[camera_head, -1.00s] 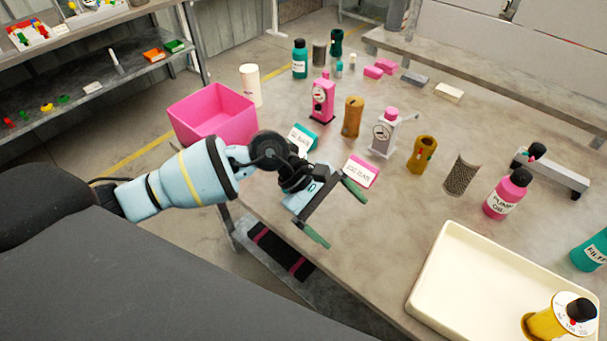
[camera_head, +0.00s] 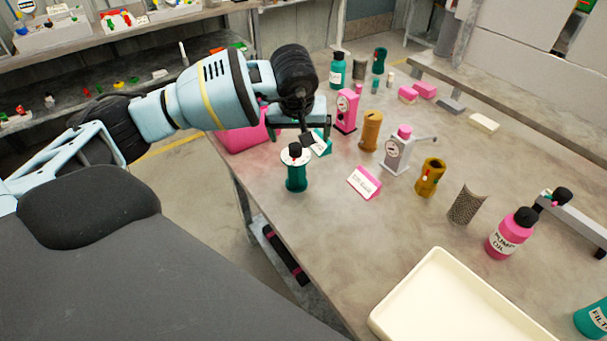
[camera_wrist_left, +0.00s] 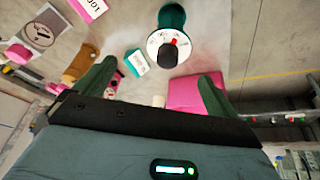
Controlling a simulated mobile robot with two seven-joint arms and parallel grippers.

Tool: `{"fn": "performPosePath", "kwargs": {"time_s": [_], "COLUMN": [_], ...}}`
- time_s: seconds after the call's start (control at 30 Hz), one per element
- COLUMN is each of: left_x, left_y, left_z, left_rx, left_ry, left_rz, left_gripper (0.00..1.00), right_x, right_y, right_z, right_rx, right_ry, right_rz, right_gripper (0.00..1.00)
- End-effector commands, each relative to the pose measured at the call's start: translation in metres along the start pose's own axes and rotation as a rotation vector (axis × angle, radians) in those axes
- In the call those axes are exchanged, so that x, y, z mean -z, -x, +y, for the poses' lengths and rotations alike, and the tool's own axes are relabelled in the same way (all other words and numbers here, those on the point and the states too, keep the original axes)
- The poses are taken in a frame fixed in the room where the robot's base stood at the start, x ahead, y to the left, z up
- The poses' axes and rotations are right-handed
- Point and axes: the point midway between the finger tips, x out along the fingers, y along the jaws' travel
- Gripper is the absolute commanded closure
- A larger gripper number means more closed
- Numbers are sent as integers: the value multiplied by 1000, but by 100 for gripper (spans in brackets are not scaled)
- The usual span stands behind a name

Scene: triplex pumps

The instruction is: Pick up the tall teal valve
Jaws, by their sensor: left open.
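The tall teal valve (camera_head: 296,180) stands upright near the table's left edge in the head view, with a white disc and black knob on top. In the left wrist view the valve (camera_wrist_left: 173,17) is at the top, seen from above, its knob pointing toward me. My left gripper (camera_head: 300,132) is open and empty, raised above and behind the valve in the head view. In the wrist view the gripper's (camera_wrist_left: 158,72) two green fingers are spread, and the valve lies beyond their tips, not between them. My right gripper is not in view.
A pink bin (camera_head: 245,138) stands behind my left arm. A pink label block (camera_head: 364,182) is right of the valve, and a teal label block (camera_head: 321,145) is behind it. Pink and grey pumps (camera_head: 397,152) stand farther right. A cream tray (camera_head: 395,308) is at front.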

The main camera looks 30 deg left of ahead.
Motion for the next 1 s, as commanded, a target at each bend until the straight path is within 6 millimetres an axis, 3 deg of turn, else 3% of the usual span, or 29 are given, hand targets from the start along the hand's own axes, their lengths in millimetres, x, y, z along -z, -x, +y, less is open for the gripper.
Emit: {"fn": "performPosePath", "kwargs": {"time_s": [0.33, 0.57, 0.77, 1.0], "left_x": [10, 9, 9, 3], "left_y": [2, -20, -24, -54], "left_z": [-8, -8, -8, -13], "left_rx": [31, 30, 28, 30], "left_ry": [-11, -10, -10, -10], "left_rz": [29, 27, 28, 27], "left_gripper": [4, 4, 4, 4], "right_x": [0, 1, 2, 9], "right_y": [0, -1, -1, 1], "right_z": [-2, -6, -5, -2], "right_rx": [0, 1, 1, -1], "right_ry": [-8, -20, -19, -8], "right_rz": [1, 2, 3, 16], "right_gripper": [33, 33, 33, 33]}}
